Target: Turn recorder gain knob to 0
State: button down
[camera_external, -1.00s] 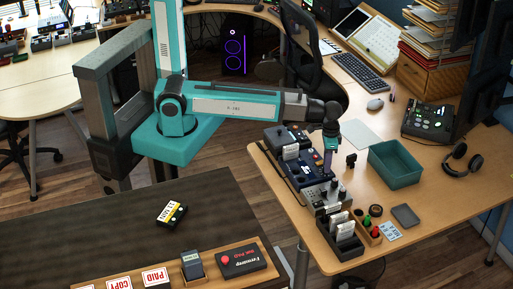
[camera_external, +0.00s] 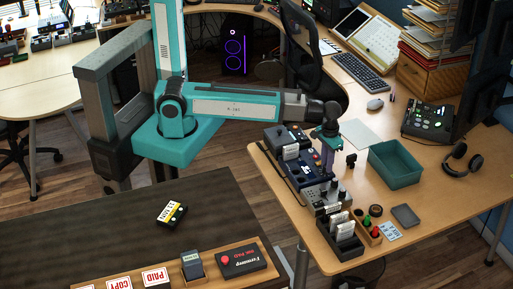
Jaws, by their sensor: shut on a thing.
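A dark blue box with several knobs and buttons, which looks like the recorder (camera_external: 303,172), sits on the near end of the wooden desk. My gripper (camera_external: 327,171) points straight down over the right side of this box. Its fingers are shut at the box's top and appear to be on the gain knob. The fingers hide the knob, so its pointer and scale cannot be read.
Other small devices (camera_external: 287,136) and a black card holder (camera_external: 342,238) crowd close around the box. A green tray (camera_external: 396,164) stands to the right. Headphones (camera_external: 461,160) and a black console (camera_external: 428,121) lie farther right.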

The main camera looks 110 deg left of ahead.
jog(key=c, duration=1.5)
grip_release()
jog(key=shift+c, duration=0.2)
jog(key=shift+r, duration=0.2)
notch_tip(320, 180, up, 14)
jog(key=b, duration=0.2)
jog(key=shift+s+f+b, duration=0.15)
jog(key=shift+f+b, duration=0.1)
jog(key=shift+b, duration=0.1)
jog(key=shift+a, duration=0.1)
